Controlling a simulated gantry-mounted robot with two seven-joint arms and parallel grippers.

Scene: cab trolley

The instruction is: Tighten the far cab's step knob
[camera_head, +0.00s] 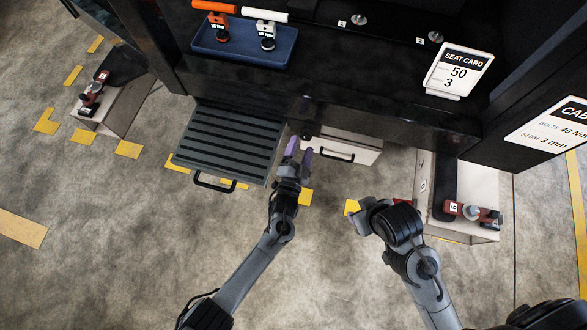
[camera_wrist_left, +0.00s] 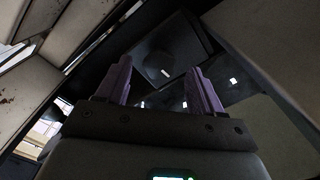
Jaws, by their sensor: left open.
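A dark ribbed step (camera_head: 230,143) with a loop handle sticks out from under the black cab body. My left gripper (camera_head: 299,152) is open, with its purple fingers beside the step's right edge, under the cab's lower edge. A small dark round shape, possibly the knob, shows by the fingertips; I cannot tell whether they touch it. In the left wrist view the open fingers (camera_wrist_left: 157,85) point at a dark underside with a square plate (camera_wrist_left: 163,62), and nothing is between them. My right gripper (camera_head: 366,212) is in front of the right-hand box, its fingers unclear.
A blue tray (camera_head: 243,57) holds an orange-handled and a white-handled tool. A white drawer (camera_head: 343,146) is right of my left gripper. Pale boxes carrying red tools stand at left (camera_head: 115,109) and right (camera_head: 485,185). A seat card (camera_head: 459,71) stands above. The floor in front is open.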

